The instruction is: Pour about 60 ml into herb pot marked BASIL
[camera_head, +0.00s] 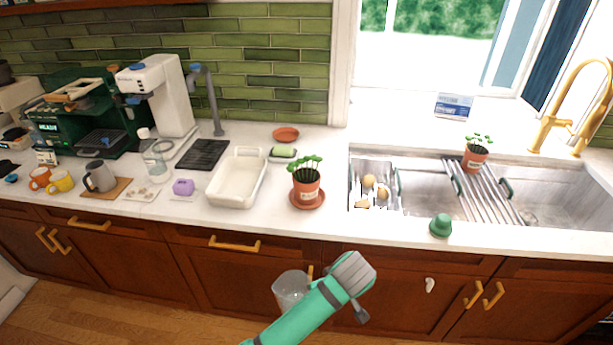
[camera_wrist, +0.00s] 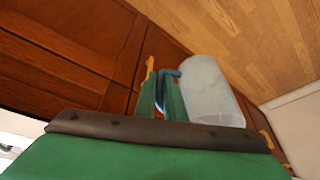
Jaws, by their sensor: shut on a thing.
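My gripper (camera_wrist: 160,98) is shut on the blue handle (camera_wrist: 173,74) of a clear, pale jug (camera_wrist: 208,88). In the head view the jug (camera_head: 289,286) is in front of the lower cabinets, below counter height, partly behind my teal arm. It looks near upright there; its liquid level cannot be told. A terracotta herb pot (camera_head: 306,188) with green leaves stands on a saucer (camera_head: 320,202) near the counter's front edge. A second herb pot (camera_head: 475,158) stands on the rack over the sink. Both have pale labels too small to read. The fingers are hidden in the head view.
A white tray (camera_head: 218,193) is left of the nearer pot, and a green dome-shaped thing (camera_head: 440,226) is at the sink's front edge. The sink (camera_head: 425,193) holds a wire basket and a roll-up rack (camera_head: 492,199). Cabinet handles (camera_head: 234,245) stick out below the counter.

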